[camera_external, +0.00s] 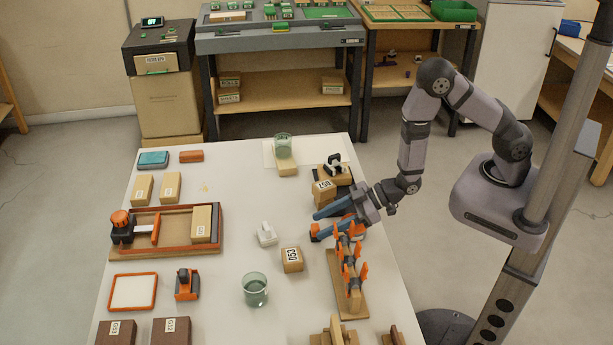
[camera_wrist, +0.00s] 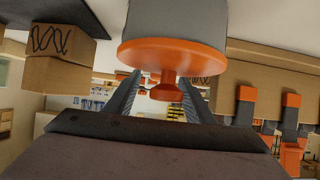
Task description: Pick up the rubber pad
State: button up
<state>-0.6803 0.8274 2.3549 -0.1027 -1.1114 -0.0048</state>
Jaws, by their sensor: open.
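No piece is plainly marked as the rubber pad. A flat teal piece with a dark edge (camera_external: 153,160) lies at the far left of the white table and could be it. My gripper (camera_external: 316,224) is at the table's right side, far from that piece, with its fingers pointing left. It is open. In the wrist view, both fingers of my gripper (camera_wrist: 160,80) show apart. A grey cylinder with an orange rim and knob (camera_wrist: 170,52) is close to the camera and overlaps the gap between them. I cannot tell whether it touches the fingers.
A wooden rack with orange clips (camera_external: 352,300) stands just below my gripper. A labelled block (camera_external: 324,191) is above it, and a block marked 053 (camera_external: 292,260) is to its lower left. A glass (camera_external: 255,290) stands near the front. A wooden tray (camera_external: 176,248) is at left.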

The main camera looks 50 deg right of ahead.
jog(key=shift+w+a+f, duration=0.3)
jog(key=shift+w+a, duration=0.1)
jog(key=shift+a, duration=0.05)
jog(key=c, duration=1.1)
jog(key=shift+r, duration=0.15)
jog(key=shift+r, duration=4.85)
